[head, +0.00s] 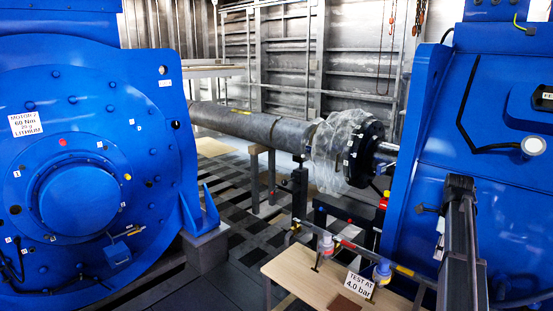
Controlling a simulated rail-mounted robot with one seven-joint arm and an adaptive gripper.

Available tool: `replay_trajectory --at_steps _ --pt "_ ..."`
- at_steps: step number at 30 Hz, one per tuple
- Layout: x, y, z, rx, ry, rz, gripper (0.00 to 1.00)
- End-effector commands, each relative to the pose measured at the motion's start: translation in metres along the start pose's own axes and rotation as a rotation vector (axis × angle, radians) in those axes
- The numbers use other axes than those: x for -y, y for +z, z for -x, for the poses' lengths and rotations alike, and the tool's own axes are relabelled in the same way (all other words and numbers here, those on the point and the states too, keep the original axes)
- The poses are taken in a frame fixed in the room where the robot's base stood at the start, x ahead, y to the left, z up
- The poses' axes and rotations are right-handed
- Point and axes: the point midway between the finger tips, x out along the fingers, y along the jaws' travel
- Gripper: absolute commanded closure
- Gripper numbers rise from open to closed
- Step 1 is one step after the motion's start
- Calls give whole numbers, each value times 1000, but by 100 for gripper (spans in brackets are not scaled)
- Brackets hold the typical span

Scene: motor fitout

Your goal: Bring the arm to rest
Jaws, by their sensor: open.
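My gripper does not show in the head view, and I cannot see what is between or near its fingers. A dark upright bar (462,245) stands at the lower right in front of the right blue machine; I cannot tell whether it is part of my arm. A wooden-topped bench (300,270) stands at the bottom centre. On it are a small clear fitting with a red part (326,245), one with a blue part (381,272), and a sign (359,286) reading "TEST AT 4.0 bar".
A large blue motor (95,90) fills the left, and a blue machine (510,180) the right. A long grey shaft (245,124) runs between them to a dark flange (366,150) with clear plastic wrap (330,150). Dark floor (235,260) shows left of the bench.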

Motion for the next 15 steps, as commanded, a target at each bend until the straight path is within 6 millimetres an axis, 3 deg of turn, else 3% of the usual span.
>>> replay_trajectory --at_steps 11,15 --pt "9 2 -2 6 -81 359 55" --pt "4 1 -19 -1 -114 529 55"
